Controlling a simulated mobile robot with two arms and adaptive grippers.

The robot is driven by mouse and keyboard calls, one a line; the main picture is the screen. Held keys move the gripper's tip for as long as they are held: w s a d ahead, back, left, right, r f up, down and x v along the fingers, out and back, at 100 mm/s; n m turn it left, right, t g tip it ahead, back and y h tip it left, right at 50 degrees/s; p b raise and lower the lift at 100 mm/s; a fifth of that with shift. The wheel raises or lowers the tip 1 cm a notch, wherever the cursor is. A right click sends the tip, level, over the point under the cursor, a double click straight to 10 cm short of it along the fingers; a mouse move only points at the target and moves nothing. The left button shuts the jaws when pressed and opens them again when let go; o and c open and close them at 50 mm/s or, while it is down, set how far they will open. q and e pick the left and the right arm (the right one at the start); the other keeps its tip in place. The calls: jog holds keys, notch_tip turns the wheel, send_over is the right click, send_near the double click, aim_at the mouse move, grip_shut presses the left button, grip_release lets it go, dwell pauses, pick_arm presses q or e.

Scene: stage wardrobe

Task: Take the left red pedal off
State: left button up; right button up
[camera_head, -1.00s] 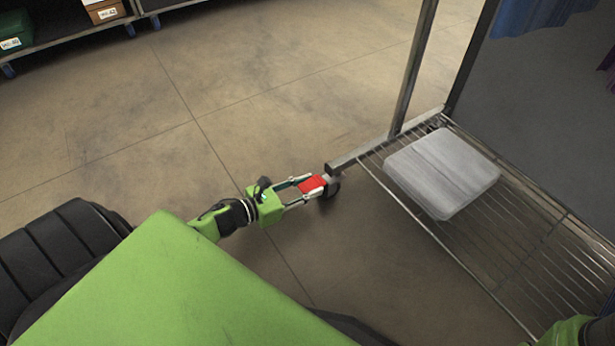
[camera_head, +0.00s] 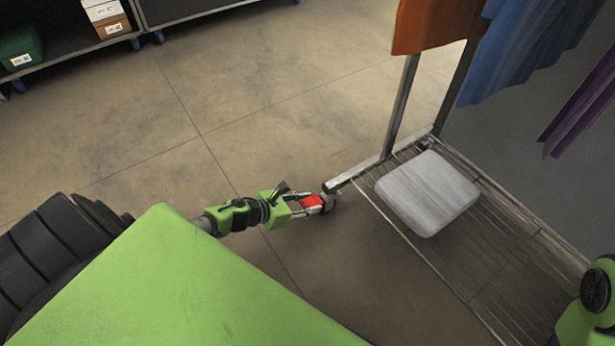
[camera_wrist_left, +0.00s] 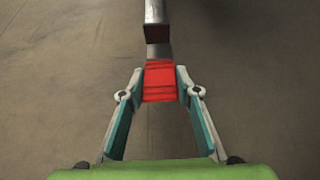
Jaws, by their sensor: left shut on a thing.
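The left red pedal (camera_head: 312,201) is at the caster (camera_head: 329,202) on the near left corner of the clothes rack's base. In the left wrist view the red pedal (camera_wrist_left: 160,82) lies between the two fingertips, just below the end of a grey metal bar (camera_wrist_left: 156,20). My left gripper (camera_head: 313,203) is shut on the pedal from the left; it also shows in the left wrist view (camera_wrist_left: 160,96). I cannot tell whether the pedal is still joined to the caster. Part of my right arm shows at the lower right, but its gripper is not visible.
The rack has a wire shelf (camera_head: 420,268) with a grey-white flat box (camera_head: 428,193) on it. Orange (camera_head: 432,25) and blue garments (camera_head: 520,50) hang above. A low wheeled shelf (camera_head: 190,12) stands at the far left. The concrete floor between is clear.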

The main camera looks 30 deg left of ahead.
dwell(0.3)
pick_arm(q)
jog(key=o, duration=1.1)
jog(key=v, duration=1.2)
